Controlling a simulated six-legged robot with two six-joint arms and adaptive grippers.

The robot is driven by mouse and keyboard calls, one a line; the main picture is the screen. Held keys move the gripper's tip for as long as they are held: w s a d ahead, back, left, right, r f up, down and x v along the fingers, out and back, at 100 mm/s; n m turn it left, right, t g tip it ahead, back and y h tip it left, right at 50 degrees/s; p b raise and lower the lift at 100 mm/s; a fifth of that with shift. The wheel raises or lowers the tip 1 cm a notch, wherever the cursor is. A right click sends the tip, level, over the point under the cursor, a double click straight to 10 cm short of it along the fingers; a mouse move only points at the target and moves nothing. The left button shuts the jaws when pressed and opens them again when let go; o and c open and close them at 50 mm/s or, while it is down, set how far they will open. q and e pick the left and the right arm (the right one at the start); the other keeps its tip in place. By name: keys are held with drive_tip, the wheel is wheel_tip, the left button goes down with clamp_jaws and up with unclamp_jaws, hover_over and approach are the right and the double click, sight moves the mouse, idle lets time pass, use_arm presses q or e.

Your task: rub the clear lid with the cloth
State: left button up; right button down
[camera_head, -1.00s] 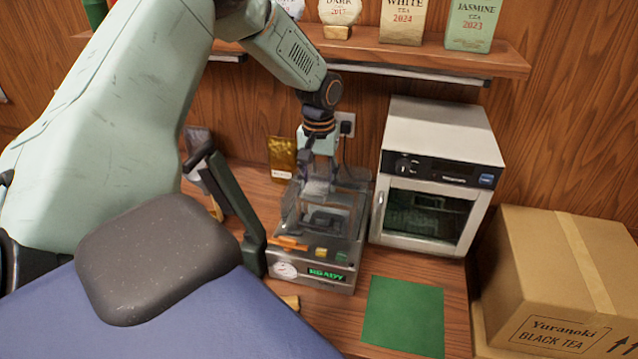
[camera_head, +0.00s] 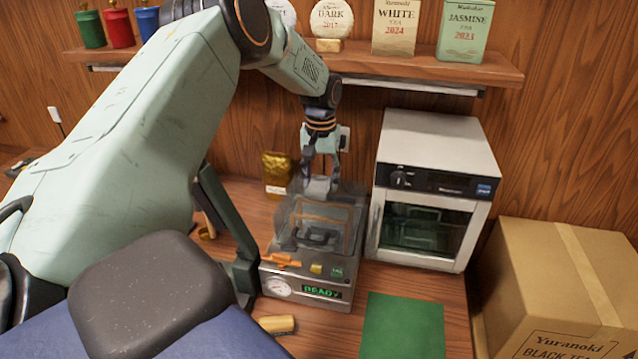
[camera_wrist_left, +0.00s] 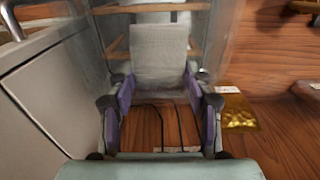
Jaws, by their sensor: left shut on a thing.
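The clear lid (camera_head: 349,218) is a see-through box-shaped cover on the metal machine (camera_head: 310,296), which has a gauge and a green READY display. My left gripper (camera_head: 320,179) is at the back upper part of the lid, pointing down. It is shut on a pale grey cloth (camera_head: 319,188). In the left wrist view the cloth (camera_wrist_left: 160,50) hangs between the fingers, in front of the clear lid (camera_wrist_left: 219,42). I cannot tell whether the cloth touches the lid. My right gripper is not in view.
A white oven (camera_head: 436,140) stands close on the right of the machine. A green mat (camera_head: 403,326) lies in front of it. A cardboard box (camera_head: 560,285) is at the far right. A gold pouch (camera_head: 277,172) stands behind. A shelf (camera_head: 440,68) holds tea packs above.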

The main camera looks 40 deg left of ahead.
sight(317, 189)
use_arm(q)
drive_tip(key=shift+s+d+r+p, duration=0.15)
drive_tip(key=shift+s+p, duration=0.3)
drive_tip(key=shift+p, duration=0.3)
drive_tip(key=shift+s+d+p, duration=0.2)
drive_tip(key=shift+s+p, duration=0.25)
drive_tip(key=shift+p, duration=0.25)
drive_tip(key=shift+s+d+f, duration=0.2)
drive_tip(key=shift+s+d, duration=0.15)
drive_tip(key=shift+s, duration=0.1)
drive_tip(key=shift+s+d, duration=0.3)
drive_tip(key=shift+s, duration=0.4)
drive_tip(key=shift+s+d+f, duration=0.1)
drive_tip(key=shift+s+d, duration=0.3)
drive_tip(key=shift+s, duration=0.25)
drive_tip(key=shift+s+d, duration=0.35)
drive_tip(key=shift+s, duration=0.25)
wheel_tip(317, 189, up, 2)
drive_tip(key=shift+w+a+r, duration=0.1)
drive_tip(key=shift+w, duration=0.05)
drive_tip(key=shift+r, duration=1.95)
